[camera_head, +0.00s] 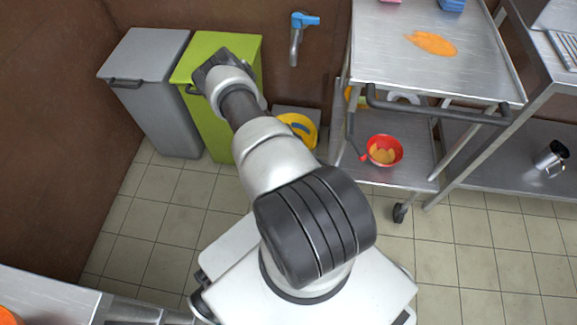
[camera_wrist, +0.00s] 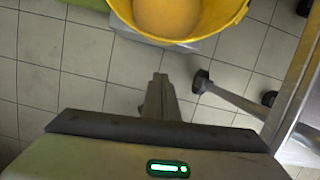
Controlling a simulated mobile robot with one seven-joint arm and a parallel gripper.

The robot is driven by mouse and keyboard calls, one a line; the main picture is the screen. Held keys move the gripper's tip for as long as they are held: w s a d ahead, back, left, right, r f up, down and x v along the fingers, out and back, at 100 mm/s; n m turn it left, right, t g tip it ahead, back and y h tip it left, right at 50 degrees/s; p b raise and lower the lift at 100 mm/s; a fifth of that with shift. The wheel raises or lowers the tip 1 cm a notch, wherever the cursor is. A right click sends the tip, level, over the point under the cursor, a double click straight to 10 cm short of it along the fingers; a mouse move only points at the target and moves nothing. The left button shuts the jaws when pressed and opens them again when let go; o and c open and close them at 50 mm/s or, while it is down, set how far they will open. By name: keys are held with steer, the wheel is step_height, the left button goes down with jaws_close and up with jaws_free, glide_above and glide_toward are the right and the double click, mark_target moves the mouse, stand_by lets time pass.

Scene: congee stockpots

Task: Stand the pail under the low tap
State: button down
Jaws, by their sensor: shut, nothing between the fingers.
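The low tap (camera_head: 297,38), with a blue handle, sticks out of the brown wall. A yellow pail (camera_head: 308,124) stands upright below it near the wall, partly hidden by my arm. In the wrist view the pail (camera_wrist: 122,10) is cut off by the top edge. A round orange area shows inside it; I cannot tell whether it is contents or the pail's floor. A grey slab (camera_wrist: 205,46) shows beneath the pail. My gripper (camera_wrist: 159,78) is shut and empty, apart from the pail on its near side. The head view hides my gripper behind my arm.
A grey bin (camera_head: 150,95) and a green bin (camera_head: 218,125) stand left of the tap. A steel trolley (camera_head: 390,60) stands to the right, with a red bowl (camera_head: 385,151) on its lower shelf. Its caster (camera_wrist: 201,82) is near my gripper. Tiled floor is open in front.

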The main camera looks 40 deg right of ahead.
steer(key=w+d+f+b, duration=0.3)
steer(key=f, duration=0.2)
steer(key=shift+w+d, duration=0.35)
steer(key=shift+w, duration=0.05)
steer(key=shift+f, duration=0.1)
